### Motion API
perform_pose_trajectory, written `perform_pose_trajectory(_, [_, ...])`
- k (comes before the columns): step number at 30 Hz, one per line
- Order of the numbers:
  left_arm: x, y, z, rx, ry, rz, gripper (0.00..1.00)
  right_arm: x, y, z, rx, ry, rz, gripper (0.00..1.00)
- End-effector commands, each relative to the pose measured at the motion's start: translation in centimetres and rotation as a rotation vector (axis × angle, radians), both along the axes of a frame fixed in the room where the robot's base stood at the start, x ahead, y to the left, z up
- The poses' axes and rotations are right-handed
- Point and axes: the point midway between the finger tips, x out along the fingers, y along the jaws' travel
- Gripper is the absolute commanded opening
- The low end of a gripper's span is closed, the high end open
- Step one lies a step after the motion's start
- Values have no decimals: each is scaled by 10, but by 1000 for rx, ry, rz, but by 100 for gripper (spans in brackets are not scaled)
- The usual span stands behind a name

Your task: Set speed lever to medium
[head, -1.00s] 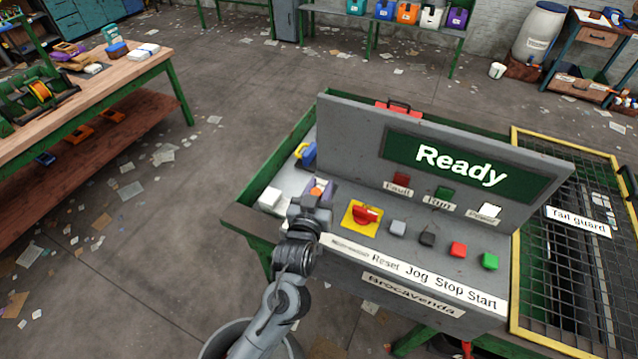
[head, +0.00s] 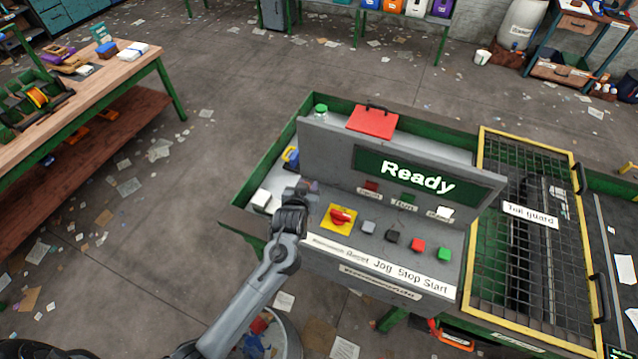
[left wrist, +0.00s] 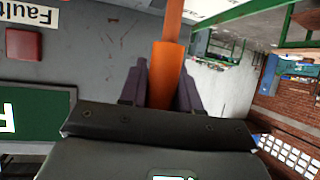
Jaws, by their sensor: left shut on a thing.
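The speed lever shows as an orange bar (left wrist: 168,75) in the left wrist view. My left gripper (left wrist: 163,78) is shut on it, with one dark finger on each side. In the head view my left gripper (head: 306,187) is at the left part of the grey control console (head: 400,260), close to its upright panel. There the hand hides most of the lever, and I cannot read its setting. The panel's green display (head: 415,175) reads "Ready". My right gripper is not in view.

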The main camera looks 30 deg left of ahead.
Motion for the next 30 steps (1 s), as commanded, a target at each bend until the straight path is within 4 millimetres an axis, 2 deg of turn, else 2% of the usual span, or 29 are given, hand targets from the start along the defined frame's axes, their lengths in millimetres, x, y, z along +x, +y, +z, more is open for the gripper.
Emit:
perform_pose_trajectory(8, [0, 0, -1, 1, 2, -2, 0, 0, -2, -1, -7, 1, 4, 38])
perform_pose_trajectory(9, [0, 0, -1, 1, 2, -2, 38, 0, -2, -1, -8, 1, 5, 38])
perform_pose_trajectory(12, [0, -1, -1, 0, 1, -1, 53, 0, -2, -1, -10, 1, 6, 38])
perform_pose_trajectory(23, [-2, -2, 1, -1, 0, -2, 53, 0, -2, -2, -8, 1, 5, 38])
perform_pose_trajectory(30, [-25, -10, 13, -3, -1, -1, 53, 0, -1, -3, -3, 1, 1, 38])
